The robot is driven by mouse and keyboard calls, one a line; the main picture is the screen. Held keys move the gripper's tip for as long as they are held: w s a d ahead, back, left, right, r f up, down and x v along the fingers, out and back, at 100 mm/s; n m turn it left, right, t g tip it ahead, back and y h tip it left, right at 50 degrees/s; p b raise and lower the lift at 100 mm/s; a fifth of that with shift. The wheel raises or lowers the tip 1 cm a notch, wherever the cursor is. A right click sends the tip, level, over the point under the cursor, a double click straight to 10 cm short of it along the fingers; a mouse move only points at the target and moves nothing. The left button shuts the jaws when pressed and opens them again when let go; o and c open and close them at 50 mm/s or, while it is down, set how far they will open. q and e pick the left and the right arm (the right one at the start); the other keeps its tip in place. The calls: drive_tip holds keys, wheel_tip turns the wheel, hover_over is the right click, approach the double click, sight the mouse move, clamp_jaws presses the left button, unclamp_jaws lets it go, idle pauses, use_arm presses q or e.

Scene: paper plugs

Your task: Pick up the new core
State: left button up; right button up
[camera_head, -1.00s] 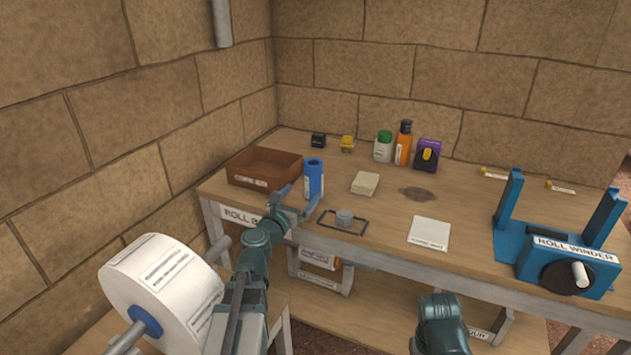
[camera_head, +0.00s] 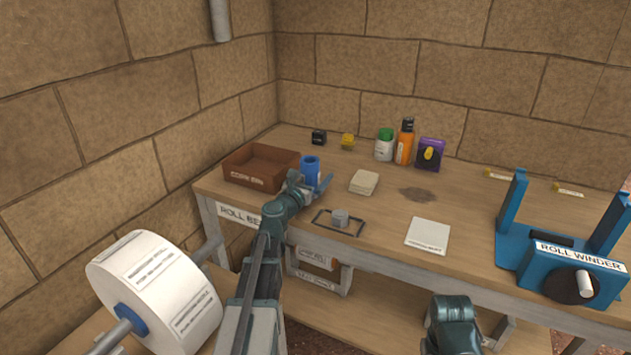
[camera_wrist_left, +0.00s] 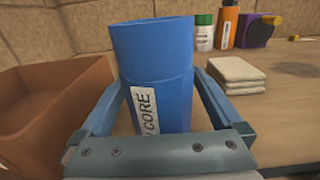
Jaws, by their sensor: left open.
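The new core is a blue upright tube with a white label reading "CORE" (camera_wrist_left: 158,75). In the head view the blue core (camera_head: 310,169) stands on the bench, just right of the brown bin. My left gripper (camera_head: 312,188) is at the core. In the left wrist view my left gripper (camera_wrist_left: 165,105) is open, with one finger on each side of the tube. I cannot tell whether the fingers touch it. The core's lower end is hidden by the gripper. My right arm (camera_head: 450,325) shows at the bottom, but its gripper fingers are not visible.
A brown bin (camera_head: 232,181) is close on the core's left. A folded cloth stack (camera_head: 364,182) and a small grey cylinder in a black frame (camera_head: 340,218) lie to the right. Bottles (camera_head: 404,143) stand behind. A blue roll winder (camera_head: 545,262) is at far right; a white roll (camera_head: 150,290) is lower left.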

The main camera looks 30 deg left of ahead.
use_arm(q)
drive_tip(key=shift+w, duration=0.3)
drive_tip(key=shift+s, duration=0.1)
drive_tip(key=c, duration=1.4)
use_arm(e)
drive_tip(key=shift+d, duration=0.1)
use_arm(q)
drive_tip(key=shift+r, duration=0.2)
use_arm(e)
drive_tip(key=shift+r, duration=0.25)
